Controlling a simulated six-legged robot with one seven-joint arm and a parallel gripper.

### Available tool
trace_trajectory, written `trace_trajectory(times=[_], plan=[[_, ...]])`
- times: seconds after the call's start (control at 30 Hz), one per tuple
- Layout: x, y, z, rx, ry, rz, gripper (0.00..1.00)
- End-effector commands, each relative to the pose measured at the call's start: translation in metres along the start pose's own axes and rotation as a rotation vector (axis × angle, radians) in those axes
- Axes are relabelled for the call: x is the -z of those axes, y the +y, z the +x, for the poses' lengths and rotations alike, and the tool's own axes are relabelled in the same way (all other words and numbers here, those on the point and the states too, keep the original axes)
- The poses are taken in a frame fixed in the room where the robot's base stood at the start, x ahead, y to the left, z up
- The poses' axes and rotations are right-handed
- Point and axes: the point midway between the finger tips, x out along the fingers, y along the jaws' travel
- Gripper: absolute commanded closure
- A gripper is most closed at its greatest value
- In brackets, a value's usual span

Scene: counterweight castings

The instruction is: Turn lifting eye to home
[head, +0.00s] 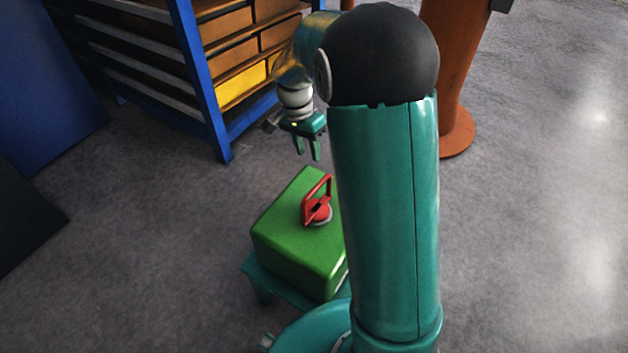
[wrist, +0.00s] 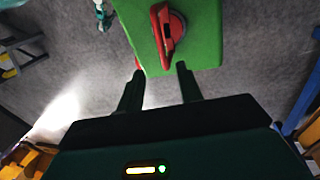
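The red lifting eye (head: 317,202) stands on top of a green casting block (head: 290,241), on a round base with a pale rim. In the wrist view the lifting eye (wrist: 166,33) is near the top of the frame, on the green block (wrist: 204,40). My gripper (head: 308,157) is above and behind the block in the head view, fingers pointing down. In the wrist view my gripper (wrist: 160,72) has its two fingers apart, with nothing between them. It is clear of the lifting eye. My arm hides the block's right side in the head view.
The block rests on a low teal stand (head: 262,277). A blue-framed shelf (head: 205,85) with orange and yellow bins stands behind at the left. A rust-coloured column (head: 455,85) stands behind at the right. Grey floor (head: 540,220) is open at the right.

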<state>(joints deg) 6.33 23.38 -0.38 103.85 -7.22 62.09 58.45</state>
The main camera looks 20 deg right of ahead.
Motion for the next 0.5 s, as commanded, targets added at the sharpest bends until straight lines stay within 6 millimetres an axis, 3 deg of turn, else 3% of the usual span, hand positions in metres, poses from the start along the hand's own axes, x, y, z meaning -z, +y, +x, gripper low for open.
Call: trace_trajectory(times=[0.5], plan=[[0.001, 0.001, 0.099, -0.003, -0.004, 0.002, 0.64]])
